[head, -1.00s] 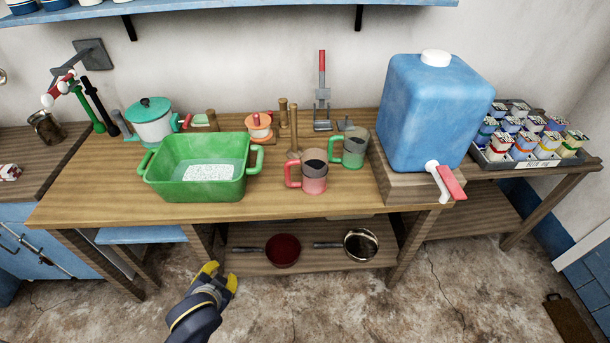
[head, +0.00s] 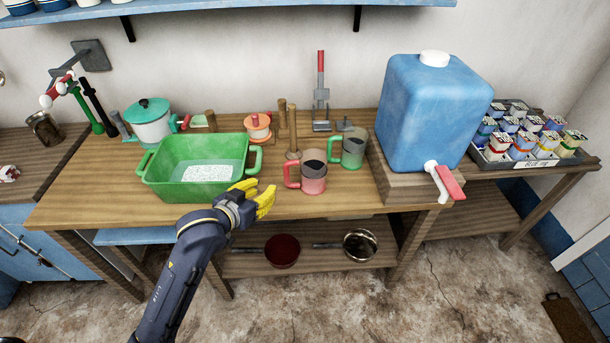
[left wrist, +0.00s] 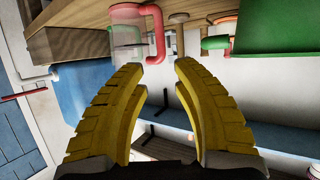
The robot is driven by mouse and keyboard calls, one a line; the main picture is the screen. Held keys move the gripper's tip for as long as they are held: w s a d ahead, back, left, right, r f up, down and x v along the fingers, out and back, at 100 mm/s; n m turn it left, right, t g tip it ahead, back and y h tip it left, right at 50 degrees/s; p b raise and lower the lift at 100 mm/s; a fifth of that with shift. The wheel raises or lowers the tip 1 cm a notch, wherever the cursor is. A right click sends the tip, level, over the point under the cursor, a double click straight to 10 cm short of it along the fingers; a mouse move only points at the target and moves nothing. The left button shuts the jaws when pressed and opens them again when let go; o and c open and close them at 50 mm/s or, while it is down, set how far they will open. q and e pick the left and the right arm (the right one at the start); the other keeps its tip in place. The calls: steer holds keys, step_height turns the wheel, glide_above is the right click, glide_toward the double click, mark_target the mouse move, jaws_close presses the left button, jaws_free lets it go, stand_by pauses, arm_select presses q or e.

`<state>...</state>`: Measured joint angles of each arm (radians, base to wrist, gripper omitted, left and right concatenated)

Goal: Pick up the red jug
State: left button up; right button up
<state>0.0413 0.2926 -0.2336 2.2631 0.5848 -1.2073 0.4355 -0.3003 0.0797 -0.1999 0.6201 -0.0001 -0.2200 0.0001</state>
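The red jug (head: 314,178), with a see-through upper part and a red handle on its left, stands upright near the table's front edge. My left gripper (head: 259,194) is just left of the jug's handle, by the front edge, apart from it. In the left wrist view the gripper (left wrist: 161,77) is open, its yellow fingers spread with nothing between them. The jug (left wrist: 126,38) shows beyond the fingertips, with its handle (left wrist: 158,36) toward the middle. My right gripper is not in view.
A green jug (head: 354,149) stands close behind the red one to the right. A green basin (head: 163,178) is to the left. A big blue water container (head: 428,110) on a wooden block (head: 410,189) is to the right. Wooden posts (head: 292,125) stand behind.

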mark_target(285, 173)
arm_select(q)
steer(key=x, duration=1.5)
steer(key=shift+c, duration=0.5)
jaws_close()
